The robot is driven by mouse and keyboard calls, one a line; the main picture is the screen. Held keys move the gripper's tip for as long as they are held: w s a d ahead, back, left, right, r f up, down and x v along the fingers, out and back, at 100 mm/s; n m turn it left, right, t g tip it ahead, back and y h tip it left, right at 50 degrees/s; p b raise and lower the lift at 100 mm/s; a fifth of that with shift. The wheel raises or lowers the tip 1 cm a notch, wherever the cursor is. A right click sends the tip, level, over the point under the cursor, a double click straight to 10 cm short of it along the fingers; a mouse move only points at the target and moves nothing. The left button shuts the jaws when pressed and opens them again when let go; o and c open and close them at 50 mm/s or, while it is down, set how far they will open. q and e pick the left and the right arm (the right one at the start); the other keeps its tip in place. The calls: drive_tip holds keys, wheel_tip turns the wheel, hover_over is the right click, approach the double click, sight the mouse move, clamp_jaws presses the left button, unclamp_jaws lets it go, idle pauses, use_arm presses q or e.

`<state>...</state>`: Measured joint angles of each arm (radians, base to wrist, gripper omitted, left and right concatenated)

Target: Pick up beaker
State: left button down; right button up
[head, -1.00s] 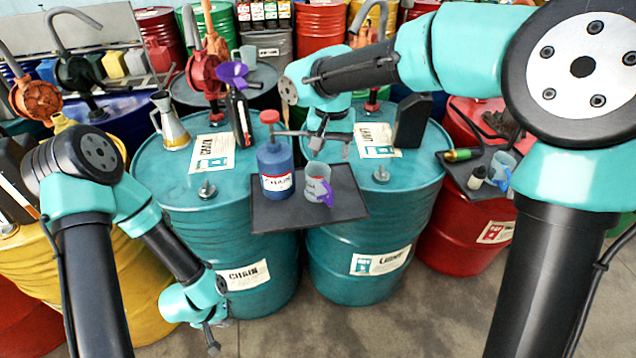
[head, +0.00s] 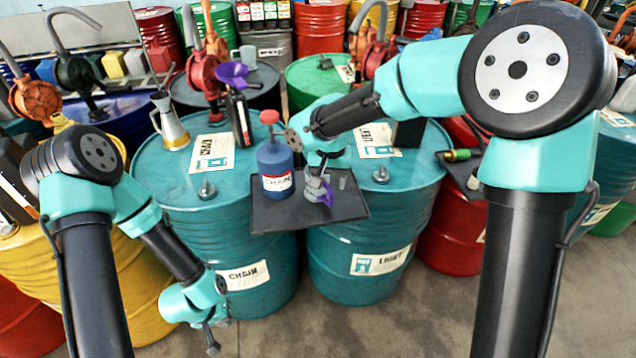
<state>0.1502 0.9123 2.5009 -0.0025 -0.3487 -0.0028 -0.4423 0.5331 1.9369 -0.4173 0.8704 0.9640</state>
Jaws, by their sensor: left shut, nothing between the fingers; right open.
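The clear beaker with a purple handle (head: 327,195) stands on a small dark tray (head: 346,208) in front of the two teal drums. My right gripper (head: 317,182) is open, pointing down at the beaker. Its grey fingers overlap the beaker in the picture and hide most of its body. I cannot tell whether they touch it. My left gripper (head: 212,346) is shut and empty, low in front of the left teal drum.
A blue bottle with a red cap (head: 275,165) stands on the tray just left of the beaker. A black bottle with a purple funnel (head: 240,115) and a metal oil can (head: 170,122) stand on the left teal drum (head: 180,190). The floor in front is clear.

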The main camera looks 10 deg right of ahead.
sight(329, 189)
drive_tip(key=shift+f, duration=2.6)
drive_tip(key=shift+c, duration=0.4)
clamp_jaws()
